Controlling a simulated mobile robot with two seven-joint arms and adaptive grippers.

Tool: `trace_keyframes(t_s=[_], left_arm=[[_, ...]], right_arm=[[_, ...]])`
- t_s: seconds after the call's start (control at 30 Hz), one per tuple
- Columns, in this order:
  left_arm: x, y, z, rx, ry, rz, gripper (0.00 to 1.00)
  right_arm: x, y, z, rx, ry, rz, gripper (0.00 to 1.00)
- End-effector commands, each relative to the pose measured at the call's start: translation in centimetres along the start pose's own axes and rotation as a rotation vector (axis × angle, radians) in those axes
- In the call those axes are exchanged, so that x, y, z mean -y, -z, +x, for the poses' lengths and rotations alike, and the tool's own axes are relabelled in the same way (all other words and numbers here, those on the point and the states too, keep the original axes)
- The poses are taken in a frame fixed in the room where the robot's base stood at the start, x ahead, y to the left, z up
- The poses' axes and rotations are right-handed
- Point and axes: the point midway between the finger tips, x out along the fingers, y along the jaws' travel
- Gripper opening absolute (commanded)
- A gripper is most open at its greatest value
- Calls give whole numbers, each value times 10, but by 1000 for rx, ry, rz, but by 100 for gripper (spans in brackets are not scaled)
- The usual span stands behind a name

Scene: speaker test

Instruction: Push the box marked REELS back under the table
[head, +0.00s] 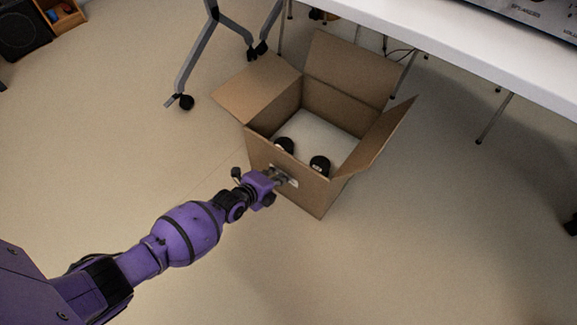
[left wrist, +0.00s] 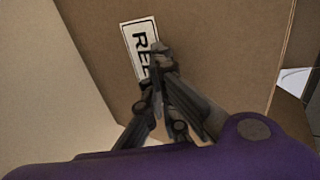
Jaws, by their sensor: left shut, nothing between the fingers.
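The open cardboard box (head: 300,193) stands on the floor at the front edge of the white table (head: 455,55), its flaps spread outward. Two black round items (head: 319,165) show inside on a pale bottom. A white label on its near face is mostly covered in the head view; in the left wrist view the label (left wrist: 131,38) reads "REE", the rest hidden by my fingers. My left gripper (head: 284,178) is shut and empty, its tips at the label on the box's near face (left wrist: 225,50). I cannot tell whether they touch it. My right gripper is not in view.
A grey table leg with a black caster (head: 186,101) stands left of the box; a thin leg (head: 494,120) stands to its right. Cables hang behind the box. A dark speaker (head: 20,32) is at the far left. The floor in front is clear.

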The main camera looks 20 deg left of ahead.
Motion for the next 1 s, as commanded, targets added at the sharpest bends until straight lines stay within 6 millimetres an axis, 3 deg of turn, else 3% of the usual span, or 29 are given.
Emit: trace_keyframes(t_s=[0.5, 1.0], left_arm=[[20, 1, 32, -1, 3, 2, 0], [26, 0, 42, 0, 2, 1, 0]], right_arm=[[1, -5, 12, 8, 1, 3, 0], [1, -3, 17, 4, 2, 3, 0]])
